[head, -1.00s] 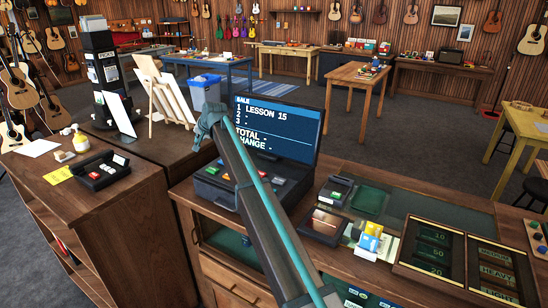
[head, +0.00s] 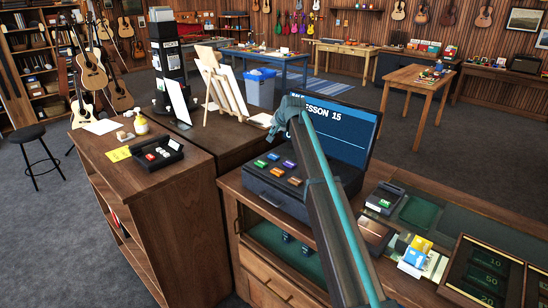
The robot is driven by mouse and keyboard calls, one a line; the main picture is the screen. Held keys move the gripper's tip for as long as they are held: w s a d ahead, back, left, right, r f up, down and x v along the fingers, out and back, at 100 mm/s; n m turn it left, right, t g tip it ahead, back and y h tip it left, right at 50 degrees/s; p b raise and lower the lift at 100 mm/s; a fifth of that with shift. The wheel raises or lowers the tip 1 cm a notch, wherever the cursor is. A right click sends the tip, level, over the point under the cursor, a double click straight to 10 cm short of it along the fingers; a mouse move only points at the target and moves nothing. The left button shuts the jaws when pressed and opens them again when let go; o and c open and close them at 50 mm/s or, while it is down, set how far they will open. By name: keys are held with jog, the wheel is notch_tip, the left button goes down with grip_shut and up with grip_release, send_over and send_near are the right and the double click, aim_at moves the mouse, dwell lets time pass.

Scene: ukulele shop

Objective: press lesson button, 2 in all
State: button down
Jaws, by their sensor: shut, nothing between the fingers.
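The cash register (head: 262,188) is a dark box on the wooden counter with several coloured buttons on its sloped top. A green button (head: 260,164), a purple button (head: 289,164) and an orange button (head: 278,172) show; their labels are too small to read, so I cannot tell which is the lesson button. The register's screen (head: 345,138) is blue and shows a line ending in "ESSON 15"; my arm hides part of it. My gripper (head: 284,116) is shut and empty, raised above the buttons near the screen's left edge, apart from them.
A card terminal (head: 384,198) and small yellow and blue boxes (head: 416,250) stand right of the register. A cash tray (head: 487,270) lies at far right. A wooden shelf unit (head: 150,205) with a black box (head: 157,153) stands left. An easel (head: 222,88) stands behind.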

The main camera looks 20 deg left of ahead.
aim_at(274, 156)
jog(key=shift+f+b, duration=1.4)
jog(key=shift+f, duration=2.85)
jog(key=shift+f, duration=0.1)
jog(key=shift+f, duration=0.35)
jog(key=shift+f+b, duration=0.45)
jog(key=shift+b, duration=0.05)
jog(key=shift+r, duration=0.9)
jog(key=shift+r+p, duration=0.15)
jog(key=shift+p, duration=0.15)
jog(key=shift+r+p, duration=0.7)
jog(key=shift+r, duration=1.65)
